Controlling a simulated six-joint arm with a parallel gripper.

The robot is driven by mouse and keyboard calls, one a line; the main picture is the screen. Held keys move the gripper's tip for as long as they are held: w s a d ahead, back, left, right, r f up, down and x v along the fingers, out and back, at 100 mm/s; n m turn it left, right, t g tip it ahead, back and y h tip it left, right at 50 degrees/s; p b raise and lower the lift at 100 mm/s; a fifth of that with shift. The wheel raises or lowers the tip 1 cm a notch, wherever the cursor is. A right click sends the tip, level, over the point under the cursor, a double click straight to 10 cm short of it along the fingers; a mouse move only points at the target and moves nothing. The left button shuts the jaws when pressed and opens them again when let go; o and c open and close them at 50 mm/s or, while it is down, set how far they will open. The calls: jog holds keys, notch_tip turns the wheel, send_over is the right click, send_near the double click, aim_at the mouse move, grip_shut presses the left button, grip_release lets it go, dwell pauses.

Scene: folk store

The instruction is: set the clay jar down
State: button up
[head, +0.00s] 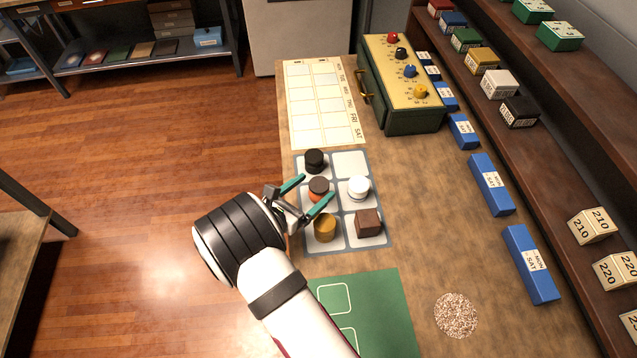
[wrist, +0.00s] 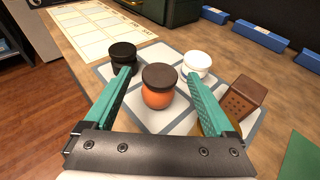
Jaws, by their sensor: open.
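The clay jar (head: 318,189), orange with a dark brown lid, stands upright on a square of the grey mat with pale squares (head: 350,165). In the wrist view the clay jar (wrist: 158,86) is between and just ahead of my fingers. My gripper (head: 306,190) is open, with a teal finger on either side of the jar. In the wrist view my gripper (wrist: 163,92) shows a gap between each finger and the jar. The jar's base looks to be on the mat.
Close around stand a black jar (head: 314,161), a white jar (head: 358,188), a yellow jar (head: 325,227) and a brown box (head: 368,223). The top right square is empty. A green mat (head: 385,300) lies nearer, a green cabinet (head: 400,85) beyond, blue blocks (head: 490,184) at right.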

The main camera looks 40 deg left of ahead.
jog(key=v, duration=0.9)
jog(key=w+d+r+m+g+h, duration=0.2)
jog(key=w+d+r+m+h, duration=0.1)
jog(key=d+m, duration=0.3)
jog(key=w+d+r+m+g+h, duration=0.2)
jog(key=d+r+m+h, duration=0.15)
jog(key=d, duration=0.45)
jog(key=w+d+r+m+g+h, duration=0.25)
jog(key=d+m, duration=0.25)
jog(key=d, duration=0.3)
jog(key=s+d+r+m+g+y, duration=0.2)
jog(key=s+d+m+g, duration=0.25)
jog(key=d+m, duration=0.35)
jog(key=s+d+r+m+g+y, duration=0.1)
jog(key=s+d+r+m+g, duration=0.1)
jog(key=s+d+m+g, duration=0.4)
jog(key=s+r+m+t+y, duration=0.1)
jog(key=s+m+y, duration=0.5)
jog(key=m, duration=0.7)
jog(key=shift+s+a+r+t+y, duration=0.25)
jog(key=shift+s+r+t+y, duration=0.15)
jog(key=shift+t+y, duration=0.3)
